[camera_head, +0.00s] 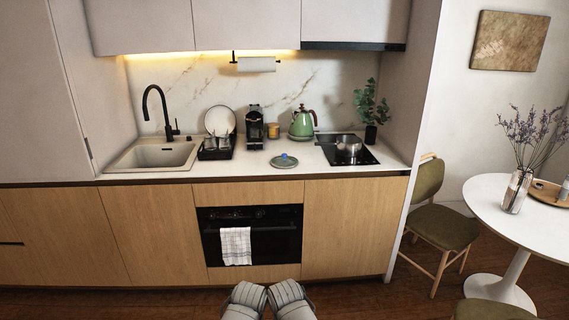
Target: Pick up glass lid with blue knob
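The glass lid with a blue knob (284,161) lies flat on the white countertop, close to its front edge and above the oven. Nothing covers it. My two arms show side by side at the bottom middle of the view, well below the counter and apart from the lid. My grippers' fingertips cannot be made out there.
A sink (155,154) is at the left, then a dish rack (217,146), a coffee machine (254,127) and a green kettle (302,123). A metal pot (348,146) stands on the black cooktop (366,157). A chair (440,225) and round table (500,205) are at right. Counter beside the lid is clear.

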